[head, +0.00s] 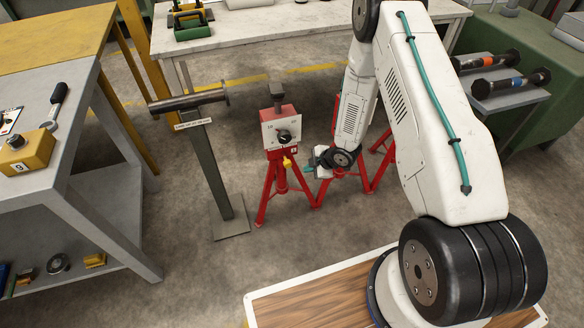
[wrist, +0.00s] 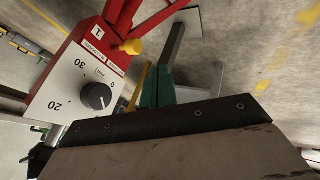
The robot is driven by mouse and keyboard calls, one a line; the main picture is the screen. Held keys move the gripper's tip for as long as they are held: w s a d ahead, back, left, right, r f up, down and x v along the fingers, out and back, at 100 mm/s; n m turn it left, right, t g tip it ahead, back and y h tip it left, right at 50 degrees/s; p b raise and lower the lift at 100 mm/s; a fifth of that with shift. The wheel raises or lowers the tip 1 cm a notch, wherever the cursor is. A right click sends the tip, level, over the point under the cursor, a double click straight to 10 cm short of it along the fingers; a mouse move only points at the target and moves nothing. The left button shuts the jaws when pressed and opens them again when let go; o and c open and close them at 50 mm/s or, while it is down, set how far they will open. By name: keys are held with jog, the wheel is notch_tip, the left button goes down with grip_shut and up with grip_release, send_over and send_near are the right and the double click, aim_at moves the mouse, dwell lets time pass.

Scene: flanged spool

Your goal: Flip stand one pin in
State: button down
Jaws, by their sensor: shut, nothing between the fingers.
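Stand one is a red tripod (head: 283,130) with a white dial face and a black knob. In the wrist view its dial face (wrist: 75,85) and a "1" label show at the left. Its yellow pin (head: 289,162) sticks out below the dial box. In the wrist view the yellow pin's head (wrist: 132,46) lies just beyond and left of my fingertips. My gripper (head: 308,170) is shut and empty, to the right of the pin and slightly lower in the head view. Its green fingers (wrist: 157,88) appear apart from the pin. How far the pin sits in is not clear.
A second red stand (head: 347,182) is partly hidden behind my arm. A flanged spool (head: 188,101) lies on a grey post left of stand one. A grey workbench (head: 60,180) stands at the left, and a rack of dumbbells (head: 505,98) at the right. Open floor lies in front of stand one.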

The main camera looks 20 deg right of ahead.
aim_at(286, 159)
jog(key=w+a+f, duration=0.3)
jog(key=w+f, duration=0.5)
jog(key=shift+w+a, duration=0.35)
jog(key=shift+a, duration=0.05)
